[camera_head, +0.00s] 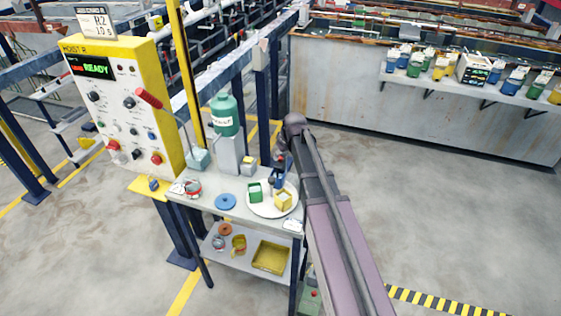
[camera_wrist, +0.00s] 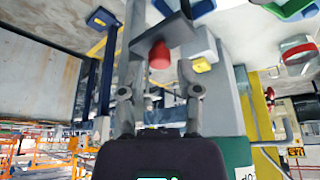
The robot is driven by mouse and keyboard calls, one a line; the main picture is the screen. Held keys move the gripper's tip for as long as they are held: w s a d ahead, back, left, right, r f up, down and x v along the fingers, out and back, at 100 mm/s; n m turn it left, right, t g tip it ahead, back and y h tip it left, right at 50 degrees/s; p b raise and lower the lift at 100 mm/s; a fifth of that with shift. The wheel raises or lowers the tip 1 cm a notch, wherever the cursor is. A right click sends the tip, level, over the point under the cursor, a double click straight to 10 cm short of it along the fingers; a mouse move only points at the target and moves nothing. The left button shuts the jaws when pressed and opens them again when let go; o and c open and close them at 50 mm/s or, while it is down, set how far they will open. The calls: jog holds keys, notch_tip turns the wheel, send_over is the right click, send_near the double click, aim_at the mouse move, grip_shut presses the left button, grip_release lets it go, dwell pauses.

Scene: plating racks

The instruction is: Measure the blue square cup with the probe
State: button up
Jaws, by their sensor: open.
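My gripper (camera_head: 281,160) reaches over the back right of the small table in the head view. In the wrist view, which is upside down, my gripper (camera_wrist: 159,95) has its two fingers apart. A red cylinder on a dark bracket (camera_wrist: 159,55) shows just beyond the fingers, between them; it may be the probe's handle, but I cannot be sure. The blue square cup (camera_head: 278,181) stands partly hidden below my gripper on the white round plate (camera_head: 262,211). Its blue rim also shows at the top edge of the wrist view (camera_wrist: 204,6). I see nothing held.
A green cup (camera_head: 254,193) and a yellow cup (camera_head: 284,201) share the plate. A blue disc (camera_head: 225,202) and a red-rimmed vessel (camera_head: 192,188) lie left. A green bottle (camera_head: 225,115) on a grey stand and the yellow control panel (camera_head: 120,110) rise behind. Open floor lies right.

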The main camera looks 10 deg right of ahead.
jog(key=shift+b+x, duration=0.55)
jog(key=shift+x, duration=0.3)
grip_shut()
